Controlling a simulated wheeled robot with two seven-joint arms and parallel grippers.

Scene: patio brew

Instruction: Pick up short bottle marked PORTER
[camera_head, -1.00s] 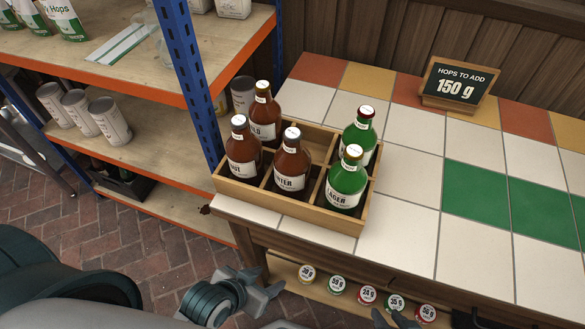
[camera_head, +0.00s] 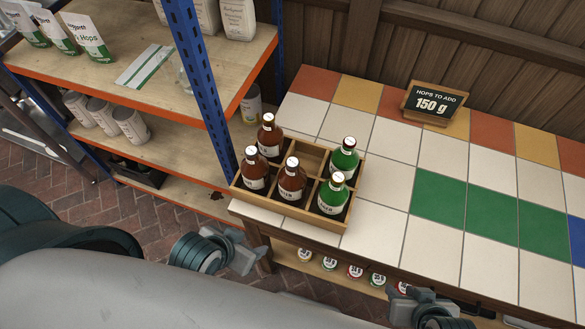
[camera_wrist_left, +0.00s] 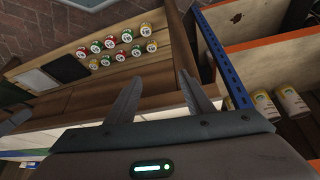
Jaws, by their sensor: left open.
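A wooden crate (camera_head: 285,211) with compartments stands at the near left corner of the tiled table. The front middle brown bottle (camera_head: 292,181) is upright in it; its label is unreadable now, but showed letters ending in TER earlier. Two other brown bottles (camera_head: 255,176) (camera_head: 269,138) and two green bottles (camera_head: 333,194) (camera_head: 344,160) stand in other compartments. My left gripper (camera_head: 248,248) is open and empty, below and left of the crate, apart from it. Its spread fingers show in the left wrist view (camera_wrist_left: 161,75). My right gripper (camera_head: 396,289) is at the bottom; its jaws are unclear.
A blue-post shelf (camera_head: 205,85) with cans and hop bags stands close to the crate's left. Several small lidded jars (camera_head: 329,264) sit on a low shelf under the table (camera_head: 400,240). A sign (camera_head: 432,103) reads 150 g. The right tabletop is clear.

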